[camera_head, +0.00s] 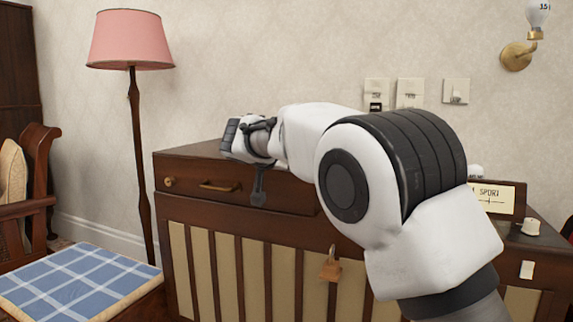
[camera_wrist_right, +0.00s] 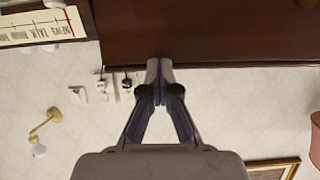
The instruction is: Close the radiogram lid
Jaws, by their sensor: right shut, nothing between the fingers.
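The radiogram (camera_head: 250,245) is a dark wooden cabinet with a pale slatted front, in the head view. A flat brown top surface (camera_head: 190,150) shows at its left, above a front panel with a brass handle; I cannot tell whether this is the lid, nor its angle. My right arm hides the middle of the top. My right gripper (camera_head: 259,188) is at the front left of the top. In the right wrist view my gripper (camera_wrist_right: 158,85) is shut and empty, its tips overlapping the edge of a brown wooden panel (camera_wrist_right: 220,30); contact is unclear. My left gripper is out of view.
A dial panel marked SPORT (camera_head: 490,195) and a white knob (camera_head: 531,227) are at the right end. A padlock (camera_head: 330,266) hangs at the front. A pink floor lamp (camera_head: 131,40) stands left, beyond a chair with a blue checked cushion (camera_head: 75,283). Switches (camera_head: 410,92) are on the wall behind.

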